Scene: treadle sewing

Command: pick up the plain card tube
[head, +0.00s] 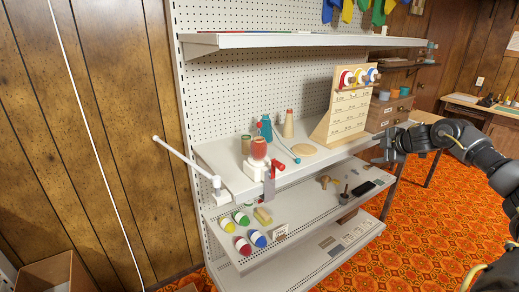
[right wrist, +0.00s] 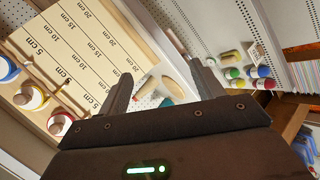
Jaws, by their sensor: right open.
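A small brown-green upright cylinder (head: 246,145), which may be the plain card tube, stands on the middle shelf behind a winder with a red-and-white body (head: 259,150). A tan cone (head: 288,124) stands to its right, past a teal bottle-like item (head: 266,128). I cannot tell for certain which one is the tube. My right gripper (head: 391,147) is at the right end of this shelf, apart from these items. In the right wrist view its open fingers (right wrist: 162,80) hold nothing. My left gripper is not in view.
A wooden measuring board (head: 345,118) with spools on pegs stands between my right gripper and the upright items. A white rod (head: 185,163) juts from the shelf's left end. The lower shelf (head: 300,215) carries colored spools, a wooden mushroom (head: 325,181) and a dark tray (head: 363,189).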

